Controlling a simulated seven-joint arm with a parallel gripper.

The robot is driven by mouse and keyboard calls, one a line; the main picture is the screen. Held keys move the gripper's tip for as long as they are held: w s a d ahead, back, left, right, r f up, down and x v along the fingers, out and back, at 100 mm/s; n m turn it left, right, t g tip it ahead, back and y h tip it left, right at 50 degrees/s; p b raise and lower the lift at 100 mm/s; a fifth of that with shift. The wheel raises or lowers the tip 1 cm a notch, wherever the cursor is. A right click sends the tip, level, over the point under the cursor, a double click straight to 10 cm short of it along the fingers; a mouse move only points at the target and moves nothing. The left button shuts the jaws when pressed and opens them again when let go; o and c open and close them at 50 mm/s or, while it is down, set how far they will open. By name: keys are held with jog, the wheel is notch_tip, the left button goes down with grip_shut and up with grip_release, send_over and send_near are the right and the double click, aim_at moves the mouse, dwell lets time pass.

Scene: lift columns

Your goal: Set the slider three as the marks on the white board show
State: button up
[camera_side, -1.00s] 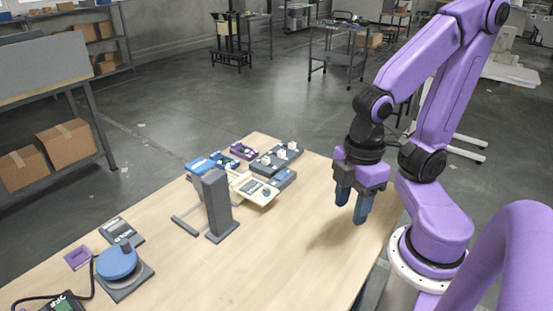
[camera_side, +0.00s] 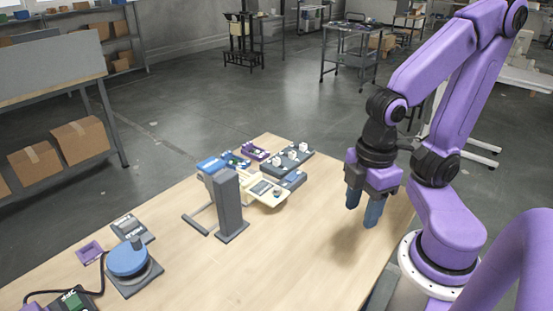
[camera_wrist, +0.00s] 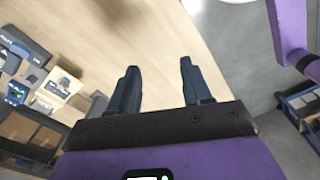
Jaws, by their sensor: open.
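A dark grey block with three white knobs (camera_side: 291,154) lies at the far end of the table in the side view; it looks like the slider unit, but its numbering is too small to read. A cream board with a grey panel (camera_side: 270,195) sits in front of it, partly hidden by a grey post. I cannot tell whether this is the white board, and no marks are legible. My gripper (camera_side: 361,214) is open and empty above the bare right part of the table, apart from everything. Its two blue fingers also show spread in the wrist view (camera_wrist: 158,68).
The upright grey post (camera_side: 229,205) stands mid-table. A blue round dial (camera_side: 127,258), a purple frame (camera_side: 90,252) and a small dark device (camera_side: 132,228) are near the left. The wrist view shows a dark box (camera_wrist: 24,50) at left. The table under my gripper is clear.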

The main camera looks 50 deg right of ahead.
jog(key=w+a+r+m, duration=0.2)
jog(key=w+r+m, duration=0.1)
jog(key=w, duration=0.8)
jog(key=m, duration=1)
send_over(277, 159)
jog(key=f, duration=0.1)
notch_tip(277, 159, down, 17)
jog(key=shift+w+r, duration=0.1)
jog(key=shift+c, duration=0.3)
